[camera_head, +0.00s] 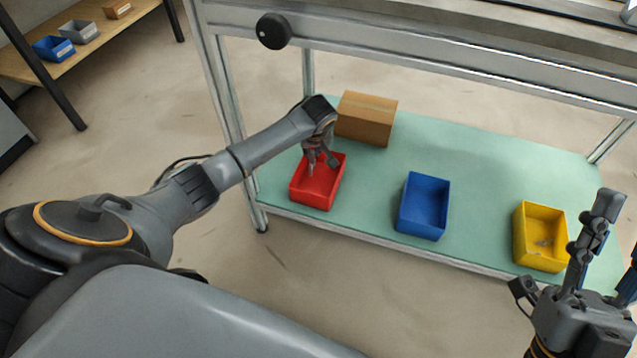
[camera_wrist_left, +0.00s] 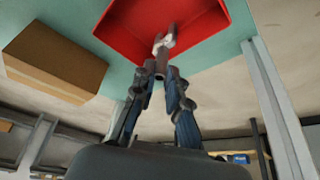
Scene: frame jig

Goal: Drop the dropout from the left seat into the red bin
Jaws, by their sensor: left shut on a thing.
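The red bin (camera_head: 327,200) stands on the green lower shelf, left of the blue bin. It also shows at the top of the left wrist view (camera_wrist_left: 212,38). My left gripper (camera_head: 320,157) is over the red bin, pointing down. It is shut on the dropout (camera_wrist_left: 165,42), a small silver-grey metal part with a forked end. The dropout sticks out from the fingertips toward the bin's inside; whether it touches the bin cannot be told. My right gripper (camera_head: 612,250) is at the lower right, its fingers spread apart, with nothing seen between them. The left seat is not seen.
A cardboard box (camera_head: 366,118) stands on the shelf right behind the red bin. The bench frame's beam (camera_head: 400,50) runs above the shelf.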

